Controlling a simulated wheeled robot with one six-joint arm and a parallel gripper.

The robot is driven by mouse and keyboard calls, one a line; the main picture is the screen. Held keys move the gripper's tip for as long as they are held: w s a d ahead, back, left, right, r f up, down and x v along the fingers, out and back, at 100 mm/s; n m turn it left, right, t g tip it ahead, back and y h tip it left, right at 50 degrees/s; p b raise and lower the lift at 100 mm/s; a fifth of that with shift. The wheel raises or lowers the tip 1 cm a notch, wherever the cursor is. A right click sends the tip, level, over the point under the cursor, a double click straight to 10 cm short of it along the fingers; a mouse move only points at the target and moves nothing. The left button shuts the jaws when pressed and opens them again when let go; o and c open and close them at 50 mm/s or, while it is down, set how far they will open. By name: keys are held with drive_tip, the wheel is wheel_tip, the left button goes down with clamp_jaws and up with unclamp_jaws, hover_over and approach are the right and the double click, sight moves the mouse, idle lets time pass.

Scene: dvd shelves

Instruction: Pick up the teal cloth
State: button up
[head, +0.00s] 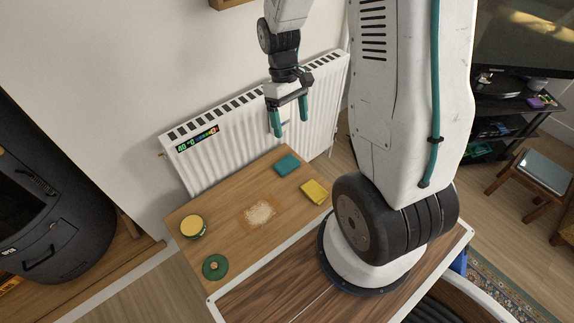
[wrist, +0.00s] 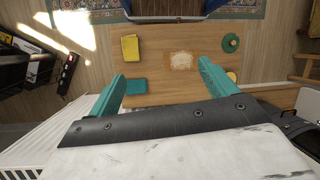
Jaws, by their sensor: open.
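The teal cloth (head: 287,164) lies folded flat on the wooden table (head: 230,206), near its far edge by the radiator. In the wrist view the teal cloth (wrist: 137,86) shows just right of the left finger's tip. My gripper (head: 289,120) is open and empty, with two teal fingers pointing down, well above the table. In the wrist view my gripper (wrist: 160,75) has its fingers spread wide, apart from the cloth.
A yellow cloth (head: 314,191) lies close to the teal one. A pale crumbly patch (head: 260,213) is mid-table. A yellow-topped tin (head: 192,226) and a round green lid-like object (head: 215,267) stand left. A white radiator (head: 255,110) rises behind the table.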

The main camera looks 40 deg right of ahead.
drive_tip(key=w+d+f+n, duration=0.2)
drive_tip(key=f+n, duration=0.1)
drive_tip(key=f, duration=0.6)
drive_tip(key=w+d+f+n+t, duration=0.1)
drive_tip(key=w+d+f+n, duration=0.15)
drive_tip(key=f, duration=0.65)
drive_tip(key=w+d+f+n, duration=0.15)
drive_tip(key=f+n, duration=0.25)
drive_tip(key=f, duration=0.4)
drive_tip(key=n+t+h, duration=0.1)
drive_tip(key=n+t, duration=0.2)
drive_tip(key=n, duration=0.2)
hover_over(290, 161)
drive_tip(key=f, duration=0.2)
drive_tip(key=shift+s+a+f, duration=0.15)
drive_tip(key=shift+s+f, duration=0.05)
drive_tip(key=shift+f, duration=0.2)
drive_tip(key=shift+w+n, duration=0.2)
drive_tip(key=shift+n, duration=0.25)
drive_tip(key=shift+f, duration=0.55)
drive_tip(key=f, duration=0.6)
drive_tip(key=shift+d+f, duration=0.2)
drive_tip(key=shift+f, duration=0.15)
drive_tip(key=c, duration=1.1)
drive_tip(key=shift+r, duration=0.1)
